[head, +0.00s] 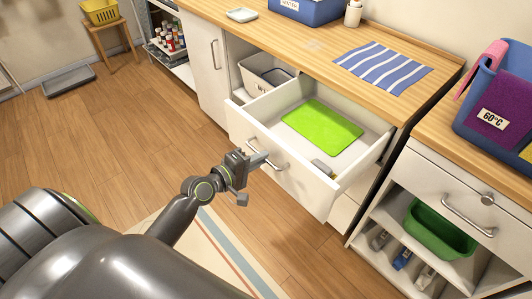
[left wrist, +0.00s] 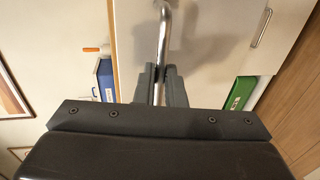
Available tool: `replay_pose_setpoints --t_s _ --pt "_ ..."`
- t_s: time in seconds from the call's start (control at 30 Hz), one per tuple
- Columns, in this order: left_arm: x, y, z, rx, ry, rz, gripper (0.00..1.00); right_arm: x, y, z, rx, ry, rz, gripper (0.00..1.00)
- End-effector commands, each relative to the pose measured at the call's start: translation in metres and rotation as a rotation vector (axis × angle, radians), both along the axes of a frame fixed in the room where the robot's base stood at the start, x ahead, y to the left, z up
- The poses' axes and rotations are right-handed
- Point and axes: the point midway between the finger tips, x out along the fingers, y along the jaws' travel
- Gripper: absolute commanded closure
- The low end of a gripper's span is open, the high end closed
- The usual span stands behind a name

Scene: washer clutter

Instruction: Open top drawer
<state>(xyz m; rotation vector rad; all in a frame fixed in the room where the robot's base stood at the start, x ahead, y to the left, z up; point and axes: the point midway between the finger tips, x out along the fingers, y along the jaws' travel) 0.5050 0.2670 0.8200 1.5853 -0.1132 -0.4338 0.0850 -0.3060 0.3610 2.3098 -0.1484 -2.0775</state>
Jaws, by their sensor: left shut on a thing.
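The top drawer (head: 262,148) under the wooden counter is pulled out, with its inside showing. A green cloth (head: 322,126) lies flat in it, and a small grey and yellow thing (head: 323,167) lies near its front right corner. My left gripper (head: 262,161) is at the drawer front, shut on the metal bar handle. In the left wrist view, the handle (left wrist: 164,35) runs between the two fingers (left wrist: 159,85). My right gripper is in neither view.
A striped blue cloth (head: 383,68) lies on the counter (head: 300,48). A white basket (head: 262,75) sits on an open shelf left of the drawer. At right, a cabinet holds a green tub (head: 438,229) and bottles, with a blue bin (head: 505,105) on top.

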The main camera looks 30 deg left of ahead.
Motion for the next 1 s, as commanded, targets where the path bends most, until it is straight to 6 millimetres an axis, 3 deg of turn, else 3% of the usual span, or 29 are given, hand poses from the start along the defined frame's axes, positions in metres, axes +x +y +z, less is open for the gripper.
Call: replay_pose_setpoints --t_s 0.37,0.4,0.57,1.0 --pt "-0.0018 0.0010 -0.0007 0.001 0.001 0.001 1.00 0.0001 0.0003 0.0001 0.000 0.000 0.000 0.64" --pt "-0.0017 0.0010 -0.0006 0.001 0.001 0.001 0.88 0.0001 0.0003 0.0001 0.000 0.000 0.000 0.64" --pt "-0.0015 0.0009 -0.0005 0.001 0.001 0.001 0.69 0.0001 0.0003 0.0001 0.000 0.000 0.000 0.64" --pt "-0.0036 0.0016 0.0000 0.001 0.001 0.001 0.69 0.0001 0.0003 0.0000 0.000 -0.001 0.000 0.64"
